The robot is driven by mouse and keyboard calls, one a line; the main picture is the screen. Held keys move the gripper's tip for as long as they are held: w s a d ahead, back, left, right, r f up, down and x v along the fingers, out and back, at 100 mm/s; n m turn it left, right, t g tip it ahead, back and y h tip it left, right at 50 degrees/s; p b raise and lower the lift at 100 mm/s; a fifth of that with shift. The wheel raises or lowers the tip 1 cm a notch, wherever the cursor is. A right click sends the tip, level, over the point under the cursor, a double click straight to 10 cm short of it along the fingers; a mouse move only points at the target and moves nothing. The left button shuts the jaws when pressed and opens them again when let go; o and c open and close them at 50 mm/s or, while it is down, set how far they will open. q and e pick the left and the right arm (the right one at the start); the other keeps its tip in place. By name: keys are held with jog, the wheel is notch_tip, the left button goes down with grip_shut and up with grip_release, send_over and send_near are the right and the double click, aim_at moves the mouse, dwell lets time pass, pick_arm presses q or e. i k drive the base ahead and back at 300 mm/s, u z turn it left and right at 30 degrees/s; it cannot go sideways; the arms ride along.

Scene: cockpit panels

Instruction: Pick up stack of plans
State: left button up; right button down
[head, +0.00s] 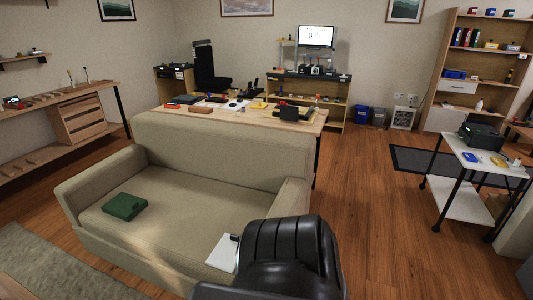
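A flat white sheet or thin stack of paper (222,252), which may be the stack of plans, lies at the right end of the beige sofa seat (165,238). Its right side is partly hidden by a large black ribbed shape (290,245). A small dark piece shows at its upper right corner. White papers (234,105) also lie on the wooden desk (265,116) behind the sofa; they are too small to tell apart clearly. I cannot make out either of my grippers in the head view.
The black ribbed shape fills the bottom middle. A green box (124,206) lies on the sofa's left. A wooden workbench (75,107) stands at the left wall. A white cart (470,155) with a black device stands at the right. The wooden floor (375,215) right of the sofa is clear.

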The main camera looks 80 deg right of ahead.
aim_at(228, 250)
jog(key=z, duration=2.7)
jog(key=k, duration=1.3)
jog(key=z, duration=0.9)
jog(key=i, duration=0.85)
jog(key=z, duration=0.35)
jog(key=i, duration=1.95)
jog(key=u, duration=0.95)
jog(key=i, duration=1.05)
jog(key=u, duration=1.1)
